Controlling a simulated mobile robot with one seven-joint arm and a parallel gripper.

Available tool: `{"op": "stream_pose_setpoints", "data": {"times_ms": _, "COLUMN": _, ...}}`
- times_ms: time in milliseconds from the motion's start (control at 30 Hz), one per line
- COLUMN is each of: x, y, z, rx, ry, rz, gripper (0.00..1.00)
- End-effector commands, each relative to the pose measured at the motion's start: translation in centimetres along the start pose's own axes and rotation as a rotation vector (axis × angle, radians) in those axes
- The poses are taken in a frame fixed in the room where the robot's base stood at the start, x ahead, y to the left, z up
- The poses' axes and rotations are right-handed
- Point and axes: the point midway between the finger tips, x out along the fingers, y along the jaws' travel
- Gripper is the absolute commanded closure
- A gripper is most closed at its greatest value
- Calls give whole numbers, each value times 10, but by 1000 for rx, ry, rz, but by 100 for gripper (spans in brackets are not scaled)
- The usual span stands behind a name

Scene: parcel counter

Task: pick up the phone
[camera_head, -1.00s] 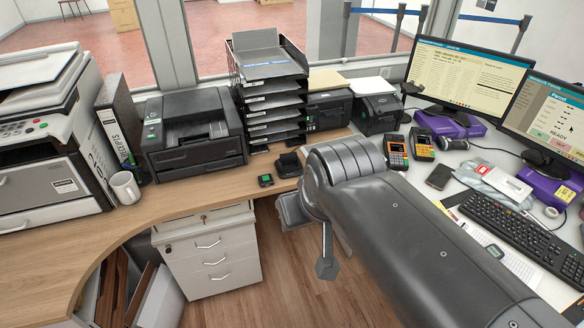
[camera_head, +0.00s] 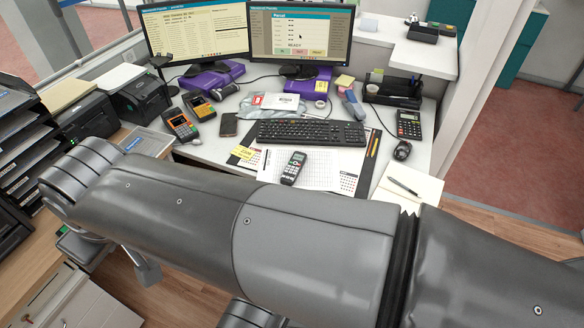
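A dark cordless handset with a light screen and keypad (camera_head: 294,168) lies on a white printed sheet on the desk, in front of the keyboard. A flat dark smartphone (camera_head: 229,125) lies further back, left of the keyboard. I cannot tell which of the two the task calls the phone. My arm crosses the front of the view. My gripper (camera_head: 118,260) shows only in part at the lower left, below the arm's end, over the floor and well apart from both. Its fingers are mostly hidden, so its opening is unclear.
Two card terminals (camera_head: 180,125) stand left of the smartphone. The keyboard (camera_head: 312,133), mouse (camera_head: 402,150), calculator (camera_head: 409,124) and a notepad with a pen (camera_head: 410,184) surround the handset. Two monitors (camera_head: 301,40) stand behind. Printers and a tray stack fill the left.

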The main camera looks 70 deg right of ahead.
Motion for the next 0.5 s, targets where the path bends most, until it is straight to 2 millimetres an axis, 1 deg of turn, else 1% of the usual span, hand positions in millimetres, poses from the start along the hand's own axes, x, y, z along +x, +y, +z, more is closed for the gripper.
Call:
{"op": "stream_pose_setpoints", "data": {"times_ms": 200, "x": 0, "y": 0, "z": 0, "rx": 0, "ry": 0, "rz": 0, "gripper": 99}}
{"op": "stream_pose_setpoints", "data": {"times_ms": 500, "x": 0, "y": 0, "z": 0, "rx": 0, "ry": 0, "rz": 0, "gripper": 75}}
